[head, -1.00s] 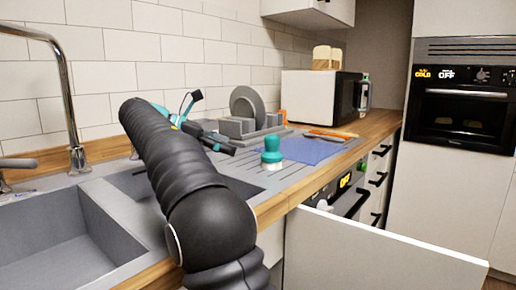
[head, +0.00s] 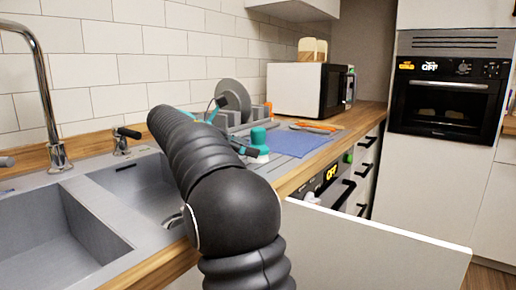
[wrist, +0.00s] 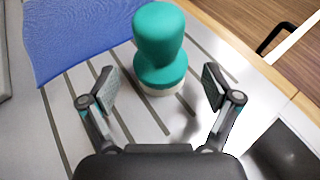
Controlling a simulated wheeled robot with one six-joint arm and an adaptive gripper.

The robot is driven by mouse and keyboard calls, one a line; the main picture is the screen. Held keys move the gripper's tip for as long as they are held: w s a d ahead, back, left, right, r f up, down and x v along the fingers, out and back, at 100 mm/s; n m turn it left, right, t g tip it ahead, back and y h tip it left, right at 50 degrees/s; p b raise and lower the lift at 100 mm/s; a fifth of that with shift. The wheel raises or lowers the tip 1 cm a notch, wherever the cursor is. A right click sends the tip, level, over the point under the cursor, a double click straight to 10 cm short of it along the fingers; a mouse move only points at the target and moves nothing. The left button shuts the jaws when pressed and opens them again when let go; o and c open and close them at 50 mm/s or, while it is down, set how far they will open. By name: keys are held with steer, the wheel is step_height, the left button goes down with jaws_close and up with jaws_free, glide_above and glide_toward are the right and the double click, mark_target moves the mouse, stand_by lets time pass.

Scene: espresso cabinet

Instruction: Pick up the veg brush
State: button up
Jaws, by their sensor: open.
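The veg brush (wrist: 160,45) is a teal knob-handled brush with a pale bristle base. It stands upright on the grooved grey drainer. In the head view the veg brush (head: 258,138) shows beside the far end of my arm, partly hidden by my gripper (head: 240,148). In the wrist view my gripper (wrist: 157,88) is open and empty. Its two fingers are on either side of the brush's near side, and the brush is just ahead of the fingertips. I see no clear contact.
A blue cloth (head: 300,142) lies just beyond the brush, with orange-handled utensils (head: 318,127) by it. A rack with grey plates (head: 232,98) stands against the wall. A white microwave (head: 293,90) is farther back. An open drawer or door front (head: 370,245) juts out below the counter.

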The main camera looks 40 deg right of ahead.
steer(key=x, duration=0.3)
steer(key=shift+s+d, duration=0.1)
steer(key=shift+d, duration=0.1)
steer(key=c, duration=1.3)
steer(key=shift+r, duration=0.1)
